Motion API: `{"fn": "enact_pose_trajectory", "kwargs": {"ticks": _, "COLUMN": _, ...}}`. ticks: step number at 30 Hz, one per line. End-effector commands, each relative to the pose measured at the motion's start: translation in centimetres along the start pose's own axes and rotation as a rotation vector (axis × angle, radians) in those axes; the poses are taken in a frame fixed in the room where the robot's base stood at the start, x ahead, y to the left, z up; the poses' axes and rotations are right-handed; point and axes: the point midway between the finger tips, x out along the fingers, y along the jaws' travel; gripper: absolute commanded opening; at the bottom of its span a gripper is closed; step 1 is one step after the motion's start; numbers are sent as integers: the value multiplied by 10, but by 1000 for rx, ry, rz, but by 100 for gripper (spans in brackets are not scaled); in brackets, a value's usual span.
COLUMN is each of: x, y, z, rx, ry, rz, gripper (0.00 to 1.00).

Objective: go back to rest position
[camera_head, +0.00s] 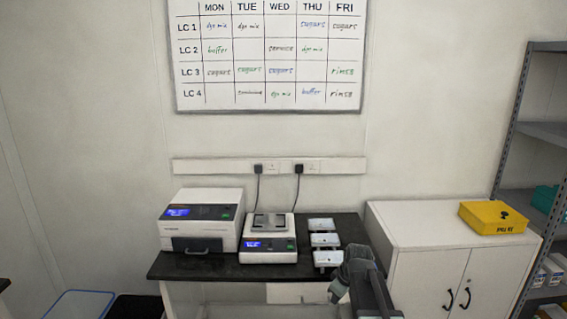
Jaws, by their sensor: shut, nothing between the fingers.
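My gripper (338,292) shows small at the end of my dark grey arm, low and right of centre. It is shut and holds nothing. It is in front of the right part of the black bench top (190,268), near its front edge, and apart from the things standing there. The fine shape of the fingers is hard to make out.
A white instrument (200,222), a balance (268,240) and several small white blocks (323,240) stand on the bench. A white cabinet (420,250) with a yellow box (493,217) is at right, beside a grey shelf (540,132). Bins (80,304) are at lower left.

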Motion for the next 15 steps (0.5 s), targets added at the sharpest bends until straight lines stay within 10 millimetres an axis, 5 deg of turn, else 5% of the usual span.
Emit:
{"fn": "enact_pose_trajectory", "kwargs": {"ticks": 1, "x": -16, "y": -48, "z": 11, "rx": 53, "ry": -43, "rz": -24, "gripper": 0}}
{"fn": "enact_pose_trajectory", "kwargs": {"ticks": 4, "x": -30, "y": -103, "z": 50, "rx": 262, "ry": -156, "rz": -41, "gripper": 0}}
{"fn": "enact_pose_trajectory", "kwargs": {"ticks": 8, "x": -41, "y": -126, "z": 95, "rx": 557, "ry": -277, "rz": -18, "gripper": 0}}
{"fn": "enact_pose_trajectory", "kwargs": {"ticks": 15, "x": -43, "y": -127, "z": 103, "rx": 787, "ry": -332, "rz": 8, "gripper": 0}}
